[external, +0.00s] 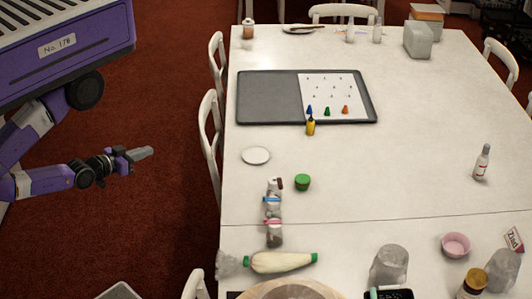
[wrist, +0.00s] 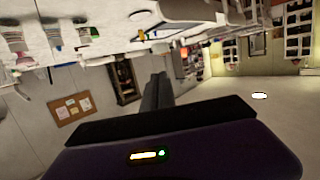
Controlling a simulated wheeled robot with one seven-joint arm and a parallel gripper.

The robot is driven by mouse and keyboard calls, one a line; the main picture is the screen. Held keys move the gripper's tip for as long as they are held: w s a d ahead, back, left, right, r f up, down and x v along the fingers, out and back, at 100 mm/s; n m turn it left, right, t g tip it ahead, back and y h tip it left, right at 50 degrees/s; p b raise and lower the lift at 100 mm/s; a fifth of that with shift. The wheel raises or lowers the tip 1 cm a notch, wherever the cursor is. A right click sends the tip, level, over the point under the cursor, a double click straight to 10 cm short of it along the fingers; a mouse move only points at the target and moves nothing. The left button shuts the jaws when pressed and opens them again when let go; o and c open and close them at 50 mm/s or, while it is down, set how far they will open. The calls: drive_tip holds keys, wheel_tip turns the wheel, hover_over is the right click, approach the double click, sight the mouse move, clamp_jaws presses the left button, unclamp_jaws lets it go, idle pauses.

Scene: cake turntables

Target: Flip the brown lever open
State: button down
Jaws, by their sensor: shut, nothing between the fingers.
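A brown lever (external: 280,183) shows as a small dark piece at the upper right of the farthest of three small clear jars (external: 273,187). The jars stand in a row on the white table, left of its middle; the other two have a blue clip (external: 272,200) and a pink clip (external: 273,221). My gripper (external: 146,153) is shut and empty, off the table's left side, well away from the jars. In the wrist view, my shut fingers (wrist: 158,92) point into the room. The jars show small at that view's upper left; the lever's exact position is too small to tell.
A green-lidded pot (external: 302,182) stands right beside the brown lever's jar. A white plate (external: 256,155) and a grey tray (external: 265,98) lie beyond. A green-tipped piping bag (external: 282,262) lies nearer. A white chair (external: 209,130) stands between my gripper and the table.

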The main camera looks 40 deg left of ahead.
drive_tip(key=shift+s+f+g, duration=0.3)
drive_tip(key=shift+s+f, duration=0.15)
drive_tip(key=shift+s, duration=0.4)
